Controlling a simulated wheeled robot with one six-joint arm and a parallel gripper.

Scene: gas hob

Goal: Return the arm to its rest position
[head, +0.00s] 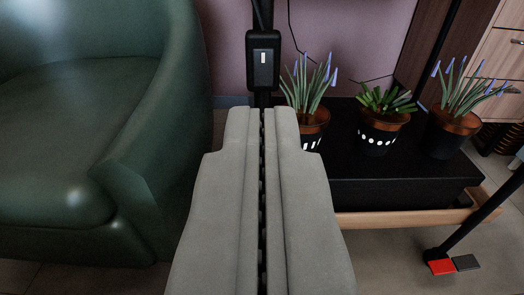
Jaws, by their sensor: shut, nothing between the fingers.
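My gripper (262,112) fills the lower middle of the head view. Its two grey fingers lie side by side with only a thin dark line between them. It is shut and empty. The fingertips point away from me, below a black switch box on a dark upright pole in the picture. No gas hob shows in this view.
A dark green armchair (75,130) takes up the left side. On the right, several potted plants (378,130) stand on a low black-topped bench (400,185). A black pole with a red and a grey pedal (441,267) is at lower right. Bare floor (385,265) shows below the bench.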

